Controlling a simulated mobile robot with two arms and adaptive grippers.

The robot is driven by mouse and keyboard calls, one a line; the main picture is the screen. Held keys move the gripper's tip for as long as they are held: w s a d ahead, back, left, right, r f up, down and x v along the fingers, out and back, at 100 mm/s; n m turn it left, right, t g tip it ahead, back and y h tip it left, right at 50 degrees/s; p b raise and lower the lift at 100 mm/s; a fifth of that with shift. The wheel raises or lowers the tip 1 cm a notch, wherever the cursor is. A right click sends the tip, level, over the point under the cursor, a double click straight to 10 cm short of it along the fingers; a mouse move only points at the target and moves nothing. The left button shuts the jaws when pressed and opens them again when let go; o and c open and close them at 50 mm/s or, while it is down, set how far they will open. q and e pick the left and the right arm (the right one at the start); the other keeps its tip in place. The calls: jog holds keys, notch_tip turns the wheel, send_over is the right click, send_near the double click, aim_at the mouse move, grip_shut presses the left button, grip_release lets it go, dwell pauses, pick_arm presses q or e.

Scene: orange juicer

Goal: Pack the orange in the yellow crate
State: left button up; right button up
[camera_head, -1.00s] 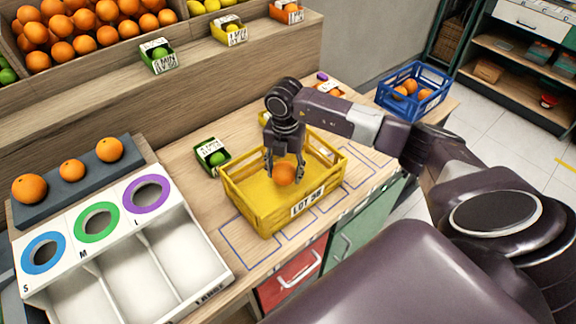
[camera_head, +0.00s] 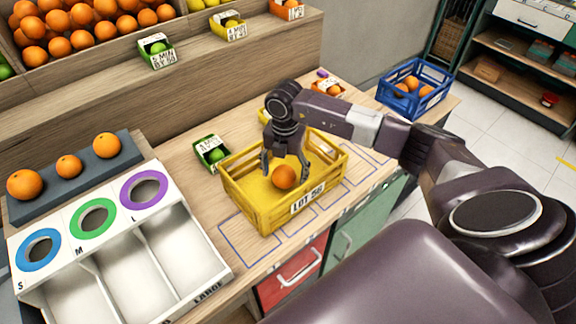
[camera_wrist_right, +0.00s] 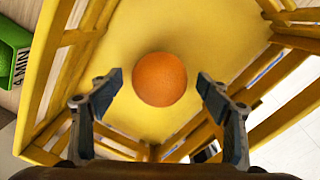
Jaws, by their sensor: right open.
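The yellow crate (camera_head: 262,211) stands on the wooden counter, with a "LOT 56"-like label on its front side. An orange (camera_head: 284,177) is inside it, toward the front. It also shows in the right wrist view (camera_wrist_right: 160,79), against the yellow crate floor (camera_wrist_right: 205,40). My right gripper (camera_head: 286,172) reaches down into the crate over the orange. Its fingers are open, one on each side of the orange, with gaps visible in the right wrist view (camera_wrist_right: 156,84). My left gripper is not in view.
A white sorting tray with colored rings (camera_head: 130,262) stands at the left. Several oranges sit on a dark rack (camera_head: 95,176) behind it. A small green box (camera_head: 209,153) is close to the crate's left. A blue crate (camera_head: 414,103) holds oranges at the back right.

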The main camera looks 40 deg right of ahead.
notch_tip(320, 180, up, 12)
dwell(0.5)
jog(key=shift+s, duration=0.15)
dwell(0.4)
